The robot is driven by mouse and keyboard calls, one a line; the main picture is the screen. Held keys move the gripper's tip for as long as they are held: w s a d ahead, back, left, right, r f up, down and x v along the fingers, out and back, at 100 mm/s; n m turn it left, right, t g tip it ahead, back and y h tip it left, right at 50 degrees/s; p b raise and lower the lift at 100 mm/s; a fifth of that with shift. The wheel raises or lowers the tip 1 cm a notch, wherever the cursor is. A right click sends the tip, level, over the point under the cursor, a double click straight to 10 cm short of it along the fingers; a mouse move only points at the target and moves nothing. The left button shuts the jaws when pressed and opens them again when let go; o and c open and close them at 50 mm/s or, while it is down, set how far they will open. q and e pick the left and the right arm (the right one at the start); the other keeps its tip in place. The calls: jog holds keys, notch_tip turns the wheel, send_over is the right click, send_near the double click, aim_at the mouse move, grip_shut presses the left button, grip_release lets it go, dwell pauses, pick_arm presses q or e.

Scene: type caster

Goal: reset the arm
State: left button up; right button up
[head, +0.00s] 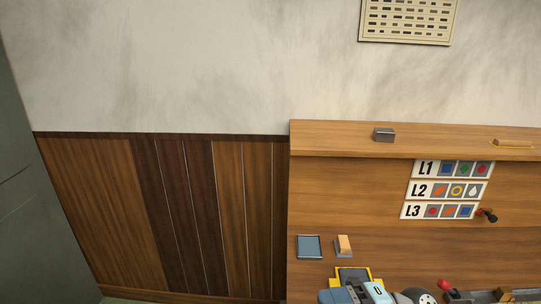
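Neither of my grippers can be made out in the head view, and no arm of mine is clearly visible. At the bottom edge, a blue-grey device with yellow parts (352,275) shows only its top. A rounded grey part (415,296) and a red knob (443,284) are beside it to the right, also cut off by the frame.
A wooden bench back (340,185) carries a sign board (445,190) with rows L1, L2 and L3. A small grey block (384,135) sits on its ledge. A blue-grey square tray (309,246) and a tan block (344,245) are lower down. A grey cabinet (30,200) stands left.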

jog(key=w+d+f+m+t+h+b, duration=0.25)
jog(key=f+m+t+h, duration=0.25)
jog(key=f+m+t, duration=0.45)
jog(key=w+d+f+m+t+h+b, duration=0.1)
jog(key=d+f+m+t+h, duration=0.35)
jog(key=f+m+t, duration=0.75)
pick_arm(q)
notch_tip(320, 180, down, 6)
jog(key=b, duration=0.1)
pick_arm(e)
jog(key=s+d+f+m+g+h+p, duration=0.1)
jog(key=s+d+f+m+g+h, duration=0.2)
jog(key=s+f+m+g+h, duration=0.6)
pick_arm(q)
notch_tip(320, 180, up, 11)
jog(key=p, duration=1.1)
jog(key=shift+s+a+r, duration=0.15)
jog(key=shift+s+a, duration=0.05)
jog(key=shift+s, duration=0.1)
pick_arm(e)
jog(key=s+r+y, duration=0.2)
jog(key=s+r, duration=0.1)
jog(key=r, duration=0.2)
jog(key=shift+r+m+y, duration=0.35)
pick_arm(q)
jog(key=shift+d+r, duration=0.1)
jog(key=shift+r, duration=0.1)
pick_arm(e)
jog(key=shift+d, duration=0.1)
